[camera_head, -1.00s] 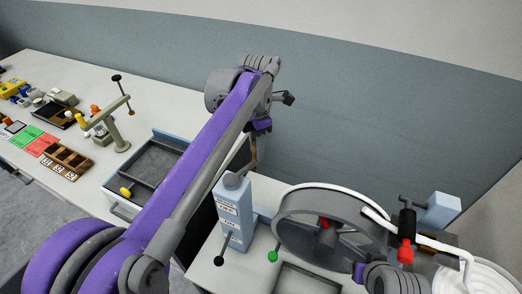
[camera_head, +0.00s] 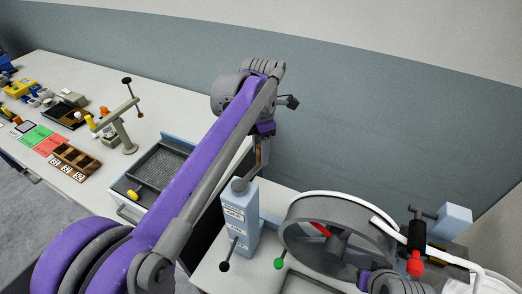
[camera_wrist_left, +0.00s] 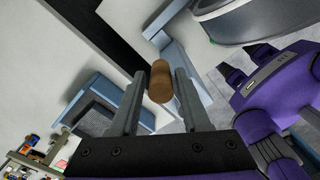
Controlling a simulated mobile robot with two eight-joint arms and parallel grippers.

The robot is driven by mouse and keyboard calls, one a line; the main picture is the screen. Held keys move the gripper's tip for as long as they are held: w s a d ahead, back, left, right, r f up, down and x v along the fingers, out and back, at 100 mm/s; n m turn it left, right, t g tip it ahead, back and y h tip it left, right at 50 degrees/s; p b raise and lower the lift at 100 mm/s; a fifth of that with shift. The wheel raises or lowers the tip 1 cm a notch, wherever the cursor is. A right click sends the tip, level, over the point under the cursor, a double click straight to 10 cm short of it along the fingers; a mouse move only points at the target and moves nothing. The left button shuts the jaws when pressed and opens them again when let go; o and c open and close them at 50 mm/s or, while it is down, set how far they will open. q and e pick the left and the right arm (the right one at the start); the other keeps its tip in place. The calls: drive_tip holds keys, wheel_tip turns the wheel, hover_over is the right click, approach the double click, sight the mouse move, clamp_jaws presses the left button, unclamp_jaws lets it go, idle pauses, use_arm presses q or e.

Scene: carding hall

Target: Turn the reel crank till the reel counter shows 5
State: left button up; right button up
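The reel (camera_head: 300,240) is a grey drum with a pale rim and red on a spoke, at lower right in the head view. A blue post (camera_head: 238,222) with small, unreadable labels stands left of it; I cannot read any counter number. A brown, round crank handle (camera_wrist_left: 160,80) lies between the fingers of my left gripper (camera_wrist_left: 160,92) in the left wrist view. The fingers are apart, with a gap visible on the handle's left side. In the head view my left gripper (camera_head: 261,150) points down behind the post.
A black-knobbed lever (camera_head: 224,266) and a green knob (camera_head: 279,263) stand near the post. A red-and-black part (camera_head: 415,255) and white strand are right of the reel. A blue-edged tray (camera_head: 160,170) and a brown compartment box (camera_head: 75,160) lie on the left bench.

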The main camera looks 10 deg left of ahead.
use_arm(q)
drive_tip(key=shift+o, duration=0.8)
wheel_tip(320, 180, up, 11)
drive_tip(key=shift+f+p, duration=0.1)
drive_tip(key=shift+p, duration=0.4)
use_arm(e)
drive_tip(key=shift+w+r, duration=0.45)
drive_tip(key=shift+r, duration=0.3)
